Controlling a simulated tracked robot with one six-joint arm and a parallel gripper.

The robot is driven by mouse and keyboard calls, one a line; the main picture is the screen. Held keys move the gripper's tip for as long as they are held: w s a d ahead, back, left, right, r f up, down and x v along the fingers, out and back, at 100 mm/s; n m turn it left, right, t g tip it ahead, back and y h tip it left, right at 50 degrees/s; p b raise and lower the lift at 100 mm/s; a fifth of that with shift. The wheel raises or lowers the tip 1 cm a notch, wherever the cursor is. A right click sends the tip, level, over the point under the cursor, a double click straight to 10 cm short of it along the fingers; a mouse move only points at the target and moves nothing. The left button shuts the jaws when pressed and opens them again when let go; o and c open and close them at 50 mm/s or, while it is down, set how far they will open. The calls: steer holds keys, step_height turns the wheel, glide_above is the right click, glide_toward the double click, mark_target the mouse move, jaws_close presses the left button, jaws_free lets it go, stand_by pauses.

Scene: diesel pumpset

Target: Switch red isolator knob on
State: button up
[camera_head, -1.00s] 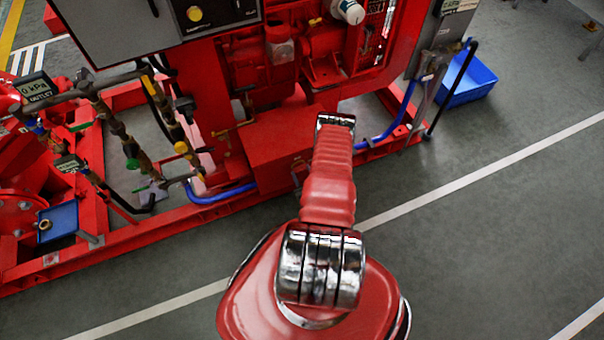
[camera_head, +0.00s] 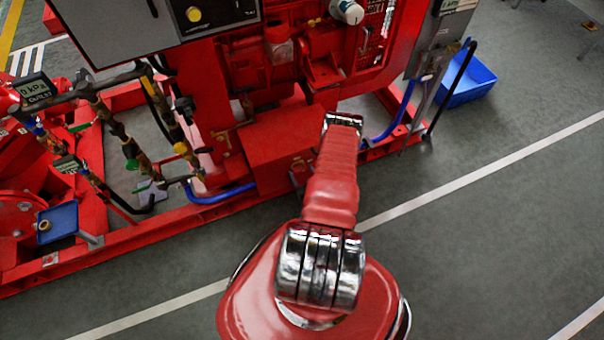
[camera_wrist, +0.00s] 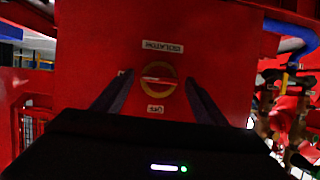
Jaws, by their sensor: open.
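The red isolator knob (camera_wrist: 159,86) shows in the wrist view on a flat red panel, inside a yellow ring. A pale bar lies across it, nearly level in the picture. An upside-down ISOLATOR label (camera_wrist: 162,47) is above it, and a small white label (camera_wrist: 155,109), too small to read surely, is below. My gripper (camera_wrist: 158,77) is open, with one dark finger on each side of the knob. Gaps show between fingers and knob in the picture; the depth between them is unclear. In the head view my arm hides the gripper, and I cannot make out the knob.
The red pumpset frame (camera_head: 150,226) runs along the floor. Pipes and valves (camera_head: 130,150) stand at left, with a blue hose (camera_head: 222,194) low down. A blue bin (camera_head: 470,80) stands at right. The grey floor (camera_head: 500,230) at right is clear.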

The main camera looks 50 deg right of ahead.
steer(key=v, duration=1.3)
steer(key=shift+s+a+r, duration=0.2)
steer(key=shift+s+a, duration=0.05)
stand_by(0.5)
